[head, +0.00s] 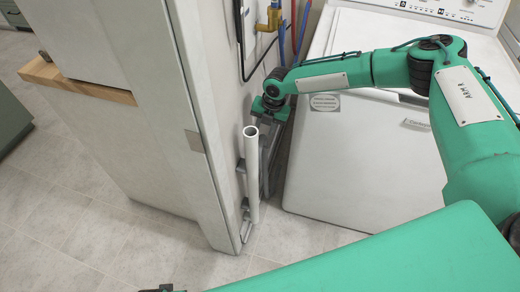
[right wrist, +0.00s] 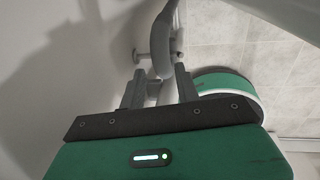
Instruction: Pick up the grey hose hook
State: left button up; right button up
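The grey hose hook (right wrist: 163,50) is a curved grey piece in the right wrist view, beside a pale wall with a small peg or bracket at its left. My right gripper (right wrist: 160,78) has its two dark fingers apart, one on each side of the hook's near end. A gap shows at the left finger; whether the right finger touches is unclear. In the head view my right gripper (head: 266,132) points down in the narrow gap behind the white pipe, and its fingertips are largely hidden.
An upright white pipe (head: 253,178) on grey clamps stands just in front of my right gripper. A tall white cabinet (head: 130,110) is at left and a white washing machine (head: 365,165) at right. Red and blue hoses hang by a brass tap (head: 270,17). The tiled floor (head: 75,215) is clear.

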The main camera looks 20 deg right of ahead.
aim_at(261, 139)
jog(key=shift+a+f, duration=0.2)
jog(key=shift+f, duration=0.7)
jog(key=shift+a+f, duration=0.15)
jog(key=shift+f, duration=0.7)
jog(key=shift+a+f, duration=0.2)
jog(key=shift+f, duration=0.7)
grip_shut()
